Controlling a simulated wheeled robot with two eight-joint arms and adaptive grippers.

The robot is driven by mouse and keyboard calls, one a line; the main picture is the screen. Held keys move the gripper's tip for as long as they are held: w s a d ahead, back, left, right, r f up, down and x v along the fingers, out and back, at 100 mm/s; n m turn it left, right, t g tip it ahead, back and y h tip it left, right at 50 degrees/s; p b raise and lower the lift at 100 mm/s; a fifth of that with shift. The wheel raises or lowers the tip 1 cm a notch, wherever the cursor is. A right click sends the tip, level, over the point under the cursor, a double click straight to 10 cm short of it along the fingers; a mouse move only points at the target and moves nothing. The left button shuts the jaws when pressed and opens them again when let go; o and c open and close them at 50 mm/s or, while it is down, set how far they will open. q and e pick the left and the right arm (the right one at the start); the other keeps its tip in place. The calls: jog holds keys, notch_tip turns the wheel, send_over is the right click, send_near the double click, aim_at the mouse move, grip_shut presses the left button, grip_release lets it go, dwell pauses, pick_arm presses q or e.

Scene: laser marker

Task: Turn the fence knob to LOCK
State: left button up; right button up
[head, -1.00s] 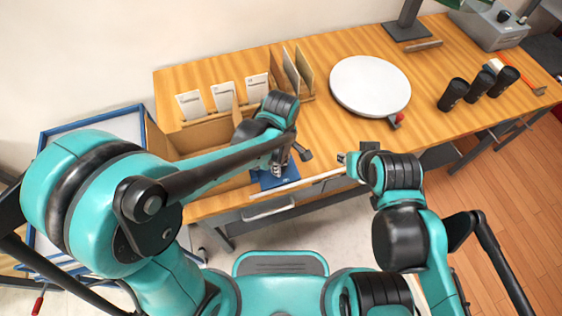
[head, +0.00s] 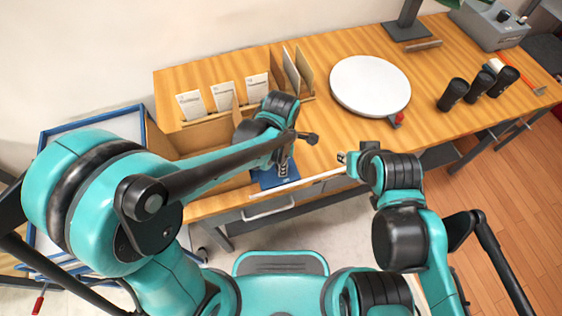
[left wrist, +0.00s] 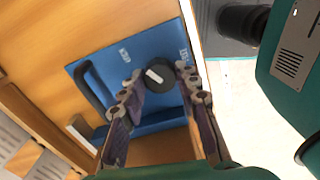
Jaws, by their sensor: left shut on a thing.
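The fence is a blue plate (head: 268,181) at the front edge of the table. In the left wrist view the blue plate (left wrist: 105,78) carries a dark handle on the left and a round black knob (left wrist: 160,76) with a white pointer mark. Two small white labels flank the knob, too small to read. My left gripper (left wrist: 161,74) is shut on the knob, one finger on each side. In the head view my left gripper (head: 283,162) is over the plate and hides the knob. My right gripper (head: 343,157) hangs by the table's front edge, apart from the fence; its fingers are unclear.
A round white turntable (head: 371,86) with a red knob stands right of the fence. Several black cups (head: 453,95) stand further right. A wooden rack with white cards (head: 224,95) is at the back left. Bare table lies between turntable and fence.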

dwell(0.4)
pick_arm(q)
jog(key=o, duration=1.2)
jog(key=shift+c, duration=0.2)
jog(key=shift+r, duration=0.1)
notch_tip(320, 180, up, 12)
